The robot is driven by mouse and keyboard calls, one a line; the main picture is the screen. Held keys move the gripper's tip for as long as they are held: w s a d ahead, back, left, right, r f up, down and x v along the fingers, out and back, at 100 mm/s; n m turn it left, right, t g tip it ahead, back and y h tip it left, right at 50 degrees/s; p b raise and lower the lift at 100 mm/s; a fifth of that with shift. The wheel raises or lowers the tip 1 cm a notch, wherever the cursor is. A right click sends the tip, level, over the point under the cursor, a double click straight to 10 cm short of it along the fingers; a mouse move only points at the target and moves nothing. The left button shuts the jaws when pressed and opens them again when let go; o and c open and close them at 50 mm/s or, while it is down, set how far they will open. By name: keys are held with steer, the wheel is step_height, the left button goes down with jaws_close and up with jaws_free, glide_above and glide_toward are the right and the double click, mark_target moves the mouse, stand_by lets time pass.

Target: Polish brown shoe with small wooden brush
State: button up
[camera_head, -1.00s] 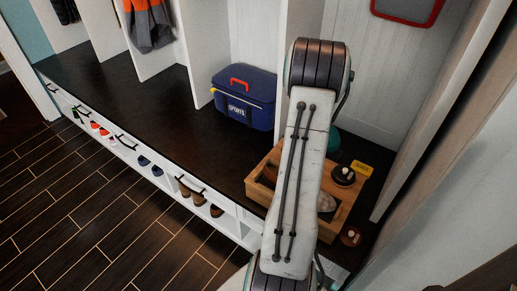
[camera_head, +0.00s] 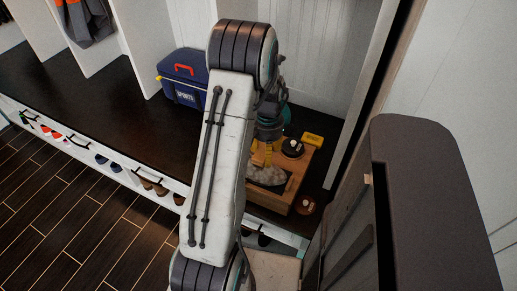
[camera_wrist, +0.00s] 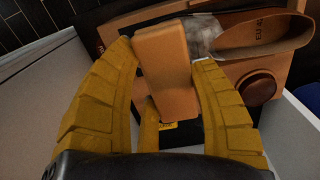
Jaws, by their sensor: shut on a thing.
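My gripper (camera_wrist: 166,58) has yellow ribbed fingers, shut on the small wooden brush (camera_wrist: 164,75), an orange-brown block, in the wrist view. Its bristles are hidden or hard to make out. The shoe (camera_wrist: 262,34) lies just beyond and right of the brush, with its tan insole showing. A pale grey, blurred patch lies between the brush and the shoe; I cannot tell whether they touch. In the head view my gripper (camera_head: 267,153) is over the wooden box (camera_head: 284,194), partly behind my arm. The shoe is hard to make out there.
A black round tin (camera_head: 292,148) and a yellow item (camera_head: 313,139) are at the box's right. A round brown tin (camera_head: 304,206) stands beside its front. A blue sports cooler (camera_head: 185,80) sits left on the dark bench (camera_head: 110,97).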

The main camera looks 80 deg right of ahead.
steer(key=shift+f+b, duration=1.8)
steer(key=shift+f, duration=1.3)
steer(key=shift+a+f, duration=0.1)
steer(key=shift+f, duration=0.1)
steer(key=shift+f, duration=0.1)
steer(key=shift+r, duration=0.7)
steer(key=shift+s+a, duration=0.1)
steer(key=shift+s, duration=0.45)
steer(key=shift+f+b, duration=0.4)
steer(key=shift+f, duration=0.25)
